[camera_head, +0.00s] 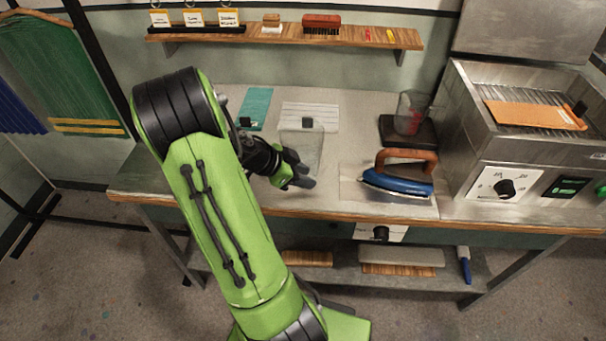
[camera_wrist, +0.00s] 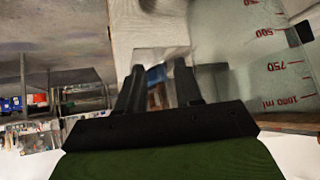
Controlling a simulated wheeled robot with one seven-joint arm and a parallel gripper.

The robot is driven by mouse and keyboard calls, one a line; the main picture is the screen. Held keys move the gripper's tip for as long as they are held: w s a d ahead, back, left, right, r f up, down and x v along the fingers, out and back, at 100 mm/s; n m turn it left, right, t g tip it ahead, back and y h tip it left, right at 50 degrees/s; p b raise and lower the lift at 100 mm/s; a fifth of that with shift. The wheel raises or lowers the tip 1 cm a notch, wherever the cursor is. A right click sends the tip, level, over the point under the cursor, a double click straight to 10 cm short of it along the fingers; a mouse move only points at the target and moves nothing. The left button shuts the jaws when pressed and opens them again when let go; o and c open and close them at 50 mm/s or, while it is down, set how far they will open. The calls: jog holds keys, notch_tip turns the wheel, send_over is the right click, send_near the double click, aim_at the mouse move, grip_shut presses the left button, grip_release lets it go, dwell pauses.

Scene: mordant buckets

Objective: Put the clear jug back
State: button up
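The clear jug (camera_head: 309,150) is a see-through vessel at the middle of the table, just beyond my gripper (camera_head: 297,178). In the wrist view the jug (camera_wrist: 235,55) fills the upper right, close by, with red volume marks. My gripper (camera_wrist: 160,85) has its two dark fingers on either side of a small clear block, which looks like the jug's handle. It seems closed on that part, though the contact is hard to make out. I cannot tell whether the jug's base touches the table.
A blue iron with a brown handle (camera_head: 398,184) stands right of my gripper. Behind it a clear vessel with red in it (camera_head: 414,106) stands on a dark pad (camera_head: 398,140). A white card (camera_head: 292,112) and teal card (camera_head: 256,103) lie behind. A steel unit (camera_head: 478,150) bounds the right.

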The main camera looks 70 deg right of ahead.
jog(key=w+a+r+n+t+p, duration=0.25)
jog(key=w+a+r+n, duration=0.25)
jog(key=w+a+r, duration=0.55)
jog(key=s+a+r+n+t+y, duration=0.1)
jog(key=a+r+n+t+y, duration=0.1)
jog(key=a+n, duration=0.6)
jog(key=s+a+r+n+t+y, duration=0.1)
jog(key=a+n+t, duration=0.3)
jog(key=a+n, duration=0.4)
jog(key=s+a+r+n+t+y, duration=0.1)
jog(key=a+r+n+t+y, duration=0.1)
jog(key=a+n, duration=0.6)
jog(key=shift+a+r+t+y+b, duration=0.4)
jog(key=shift+a+r+t, duration=0.4)
jog(key=shift+r+t, duration=0.15)
jog(key=shift+d, duration=0.1)
